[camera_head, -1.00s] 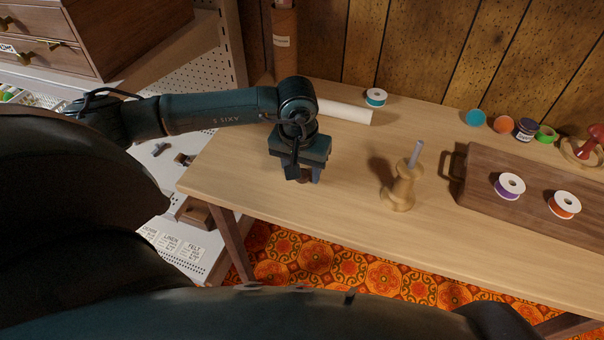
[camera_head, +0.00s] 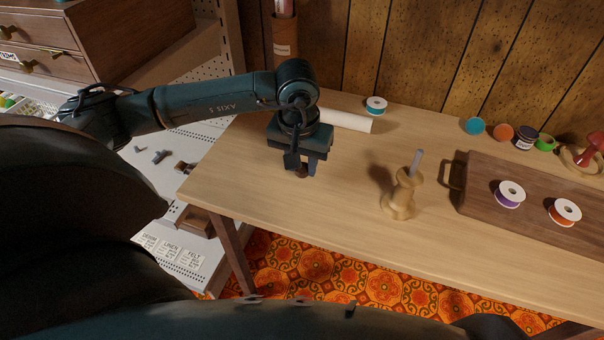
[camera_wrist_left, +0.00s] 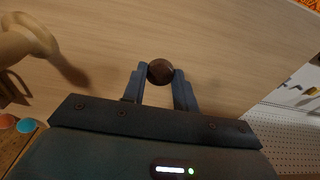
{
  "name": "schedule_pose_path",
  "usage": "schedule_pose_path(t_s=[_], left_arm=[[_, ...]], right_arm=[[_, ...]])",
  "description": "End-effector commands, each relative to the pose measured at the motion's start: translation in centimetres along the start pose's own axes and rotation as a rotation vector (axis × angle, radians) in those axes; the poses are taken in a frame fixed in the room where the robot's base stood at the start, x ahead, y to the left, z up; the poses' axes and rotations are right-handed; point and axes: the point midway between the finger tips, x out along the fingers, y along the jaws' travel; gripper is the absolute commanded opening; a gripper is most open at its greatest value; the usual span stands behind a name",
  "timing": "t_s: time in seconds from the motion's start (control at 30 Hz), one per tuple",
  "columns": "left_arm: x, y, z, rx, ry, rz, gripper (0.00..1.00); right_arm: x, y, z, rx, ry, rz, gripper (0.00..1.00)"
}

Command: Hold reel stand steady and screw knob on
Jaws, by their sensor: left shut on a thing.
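The reel stand (camera_head: 401,197) is a turned pale wooden post with a grey rod on top, upright on the table. Its pale wood also shows at the left of the left wrist view (camera_wrist_left: 28,40). My left gripper (camera_head: 305,172) is left of the stand, apart from it, and points down over the table. It is shut on the knob (camera_wrist_left: 160,71), a small round dark brown piece between the fingertips. The knob also shows under the fingers in the head view (camera_head: 301,171). My right gripper is not in view.
A brown wooden tray (camera_head: 482,160) with a purple reel (camera_head: 510,194) and an orange reel (camera_head: 564,212) lies right of the stand. A white roll (camera_head: 345,122) and several coloured spools lie at the back. The table's front middle is clear.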

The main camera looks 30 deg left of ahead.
Motion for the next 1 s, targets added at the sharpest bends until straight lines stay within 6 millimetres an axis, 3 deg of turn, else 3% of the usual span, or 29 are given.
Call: schedule_pose_path(t_s=[0.1, 0.33, 1.0], left_arm=[[-2.6, 0.0, -0.4, 0.000, 0.004, 0.002, 0.08], [-5.2, 0.0, -0.7, -0.001, 0.001, 0.000, 0.08], [-5.5, 0.2, -0.8, -0.005, -0.001, 0.000, 0.08]], right_arm=[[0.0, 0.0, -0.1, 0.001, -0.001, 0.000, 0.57], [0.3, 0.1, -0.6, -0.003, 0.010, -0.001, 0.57], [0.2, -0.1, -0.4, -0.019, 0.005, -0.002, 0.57]])
